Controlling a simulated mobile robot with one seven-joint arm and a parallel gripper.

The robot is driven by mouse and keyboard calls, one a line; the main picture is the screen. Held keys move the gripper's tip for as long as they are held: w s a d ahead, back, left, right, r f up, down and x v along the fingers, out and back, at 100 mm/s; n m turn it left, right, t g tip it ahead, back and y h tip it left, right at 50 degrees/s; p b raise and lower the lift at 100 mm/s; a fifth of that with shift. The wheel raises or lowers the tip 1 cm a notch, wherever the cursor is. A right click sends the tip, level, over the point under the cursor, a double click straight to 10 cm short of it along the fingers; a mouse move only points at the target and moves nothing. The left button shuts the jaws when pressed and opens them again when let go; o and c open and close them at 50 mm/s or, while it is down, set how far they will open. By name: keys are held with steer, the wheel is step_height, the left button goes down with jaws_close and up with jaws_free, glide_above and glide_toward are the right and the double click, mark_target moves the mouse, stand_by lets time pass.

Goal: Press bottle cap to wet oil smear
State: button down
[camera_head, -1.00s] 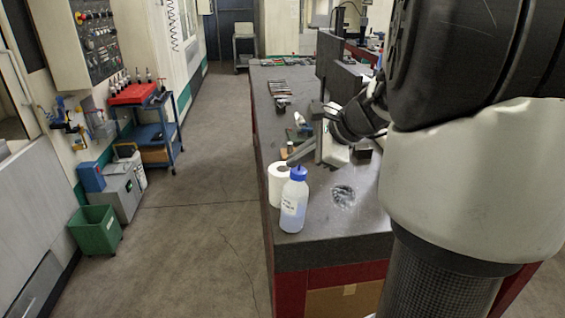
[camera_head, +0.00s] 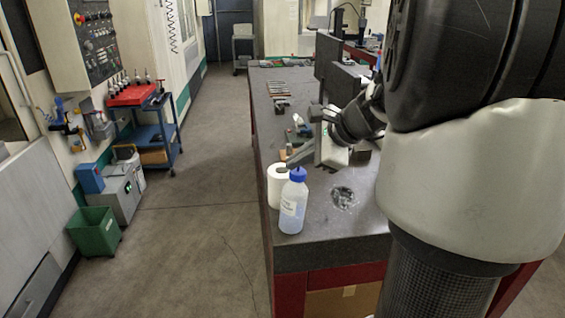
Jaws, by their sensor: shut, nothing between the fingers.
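The bottle (camera_head: 293,207) is translucent with bluish liquid and a white label, and stands upright near the front left corner of the dark bench top. Its blue cap (camera_head: 298,174) is on top. The oil smear (camera_head: 343,198) is a dark, shiny, irregular patch on the bench to the right of the bottle. My gripper (camera_head: 292,163) is shut and empty, reaching in from the right. Its tip shows just above and behind the cap in the picture; I cannot tell whether it touches the cap.
A white paper roll (camera_head: 276,186) stands right behind the bottle, to its left. Small tools (camera_head: 281,104) lie farther back on the bench (camera_head: 330,250). A dark upright block (camera_head: 328,65) stands at the back. The bench front around the smear is clear.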

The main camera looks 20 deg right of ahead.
step_height(320, 180, up, 6)
steer(key=p, duration=0.5)
steer(key=shift+r, duration=0.1)
stand_by(0.8)
